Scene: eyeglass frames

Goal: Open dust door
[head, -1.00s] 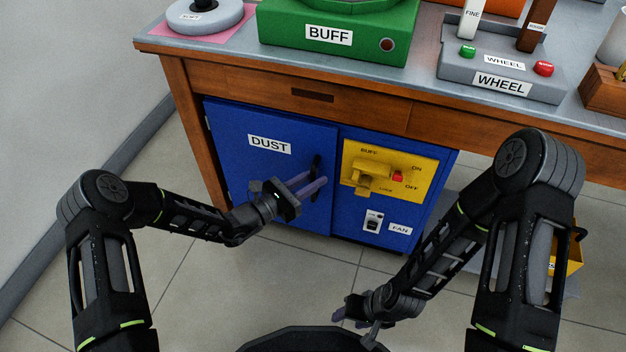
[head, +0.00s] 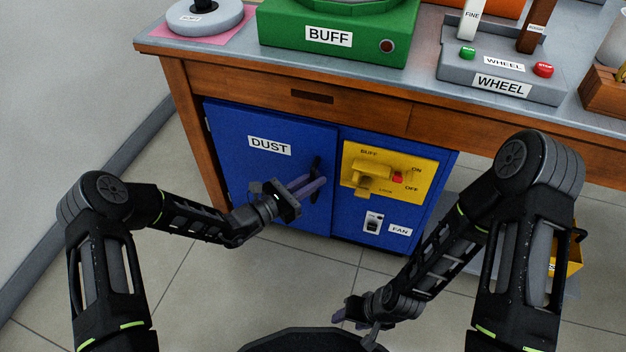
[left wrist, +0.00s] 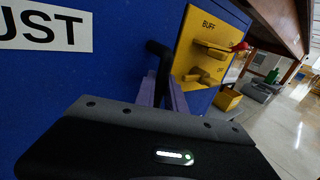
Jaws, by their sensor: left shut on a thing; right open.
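The blue dust door (head: 240,165) with its white DUST label is on the left front of the cabinet under the bench. It looks closed. A black vertical handle (head: 316,166) sits near its right edge. My left gripper (head: 318,185) is shut on the handle, with its purple fingers at either side of it. My right gripper (head: 345,312) is open and empty, low over the floor in front of the cabinet.
A yellow panel (head: 420,168) with a latch-like part and red knob is right of the door, above a FAN switch (head: 373,222). The bench top (head: 425,75) overhangs the cabinet. The floor (head: 290,265) before the door is clear except for my arms.

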